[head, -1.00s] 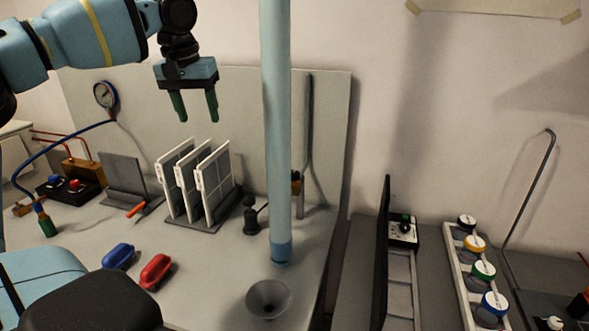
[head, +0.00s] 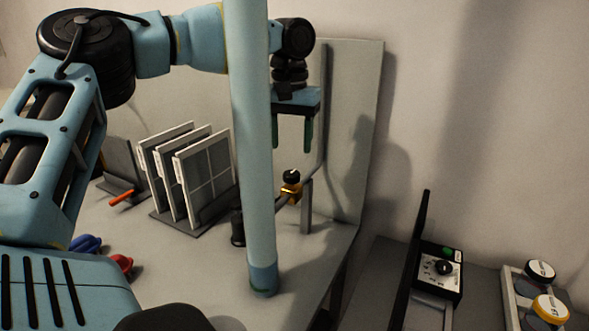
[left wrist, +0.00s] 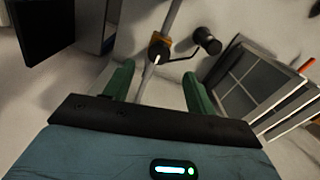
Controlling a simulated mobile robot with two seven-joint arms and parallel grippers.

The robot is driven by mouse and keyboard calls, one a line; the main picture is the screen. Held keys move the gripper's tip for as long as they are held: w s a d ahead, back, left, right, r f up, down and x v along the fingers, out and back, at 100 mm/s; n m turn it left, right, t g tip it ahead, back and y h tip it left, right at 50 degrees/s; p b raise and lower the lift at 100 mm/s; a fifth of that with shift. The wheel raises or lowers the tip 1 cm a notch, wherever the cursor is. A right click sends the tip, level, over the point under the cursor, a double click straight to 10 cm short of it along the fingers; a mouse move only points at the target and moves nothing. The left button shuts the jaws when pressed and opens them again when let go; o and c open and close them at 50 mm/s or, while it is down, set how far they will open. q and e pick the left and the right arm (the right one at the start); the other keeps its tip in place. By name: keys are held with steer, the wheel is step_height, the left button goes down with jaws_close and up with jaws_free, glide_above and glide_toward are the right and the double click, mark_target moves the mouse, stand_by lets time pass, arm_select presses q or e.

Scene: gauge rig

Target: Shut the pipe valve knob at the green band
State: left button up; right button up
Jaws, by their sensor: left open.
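The pipe valve has a brassy yellow body (head: 291,192) and a round black knob (head: 292,177) with a white mark on top. It sits on a thin grey pipe near the back board. In the left wrist view the knob (left wrist: 159,50) shows just beyond my fingers, between their tips in the picture. I cannot make out the green band on the valve. My left gripper (head: 291,146) is open and empty, with its green fingers pointing down above the knob, apart from it. It also shows in the left wrist view (left wrist: 157,72). My right gripper is not in view.
White framed panels (head: 205,165) stand in a rack left of the valve. A short black post (head: 238,228) stands closer by. A light blue upright column hides part of my left arm. A black control box (head: 441,268) is at the right.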

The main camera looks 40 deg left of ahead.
mark_target(291, 173)
arm_select(q)
steer(key=f, duration=0.7)
steer(key=shift+w+f, duration=0.2)
steer(key=shift+f, duration=0.05)
steer(key=c, duration=1)
